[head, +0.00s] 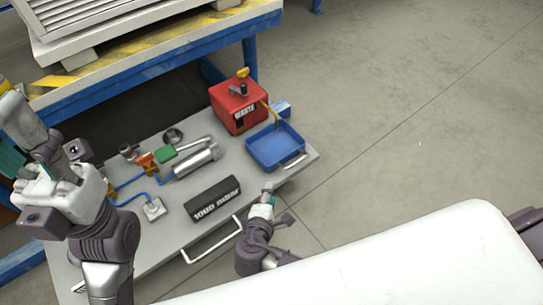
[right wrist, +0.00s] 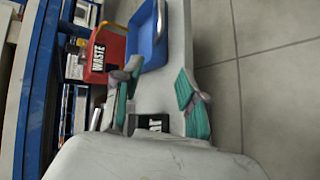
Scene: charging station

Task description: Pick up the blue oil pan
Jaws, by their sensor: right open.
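The blue oil pan (head: 275,148) is a shallow square tray with a light metal handle on its near side. It lies at the right end of the grey cart top (head: 140,247), and part of it shows at the top of the right wrist view (right wrist: 146,42). My right gripper (head: 268,194) is at the cart's near edge, short of the pan and apart from it. Its teal-padded fingers (right wrist: 160,98) are spread with nothing between them. My left gripper (head: 58,188) is over the cart's left end, away from the pan; its fingers are unclear.
A red waste can (head: 237,105) stands just behind the pan. A black box marked 1000 mbar (head: 213,199), a silver cylinder (head: 197,162) and hoses lie left of it. A blue-framed bench (head: 160,65) stands behind. Floor to the right is clear.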

